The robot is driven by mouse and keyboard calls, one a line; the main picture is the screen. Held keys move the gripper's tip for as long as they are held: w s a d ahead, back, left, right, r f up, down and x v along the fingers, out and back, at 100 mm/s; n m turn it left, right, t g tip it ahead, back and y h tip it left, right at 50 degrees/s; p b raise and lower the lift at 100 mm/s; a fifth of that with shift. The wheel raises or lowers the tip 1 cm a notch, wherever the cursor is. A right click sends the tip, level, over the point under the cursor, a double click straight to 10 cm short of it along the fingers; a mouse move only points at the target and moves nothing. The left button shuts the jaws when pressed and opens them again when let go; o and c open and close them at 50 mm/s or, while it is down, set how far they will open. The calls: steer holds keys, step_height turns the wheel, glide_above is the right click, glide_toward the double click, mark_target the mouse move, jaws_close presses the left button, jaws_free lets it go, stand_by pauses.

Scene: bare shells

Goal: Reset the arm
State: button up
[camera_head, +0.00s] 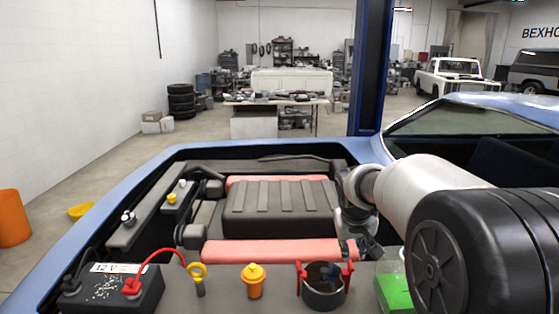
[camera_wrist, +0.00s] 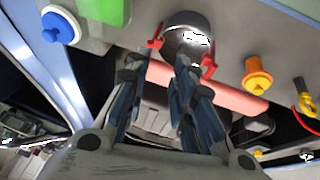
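My gripper (camera_head: 360,232) hangs over the right part of the engine bay of a blue car (camera_head: 130,195), beside the dark ribbed engine cover (camera_head: 280,208). In the wrist view its two fingers (camera_wrist: 158,66) are spread with a clear gap and nothing between them. My arm comes in from the right of the head view, its dark joint close to the camera. A dark round container with red clips (camera_head: 323,292) stands in front of the gripper. It also shows just beyond the fingertips in the wrist view (camera_wrist: 188,42), apparently apart from them.
Along the front ledge are a 12 V battery (camera_head: 110,288), a yellow ring-topped dipstick (camera_head: 197,275), an orange cap (camera_head: 254,283) and a green block (camera_head: 394,292). A blue post (camera_head: 371,70) rises behind the car. The space above the engine's left side is clear.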

steer(key=s+a+r, duration=0.2)
steer(key=s+r, duration=0.3)
steer(key=s, duration=0.4)
steer(key=s+a+f+y, duration=0.1)
steer(key=s+a, duration=0.1)
steer(key=s, duration=1.1)
steer(key=s+a+f+y, duration=0.1)
steer(key=s+a, duration=0.1)
steer(key=s, duration=1.1)
steer(key=shift+f, duration=0.15)
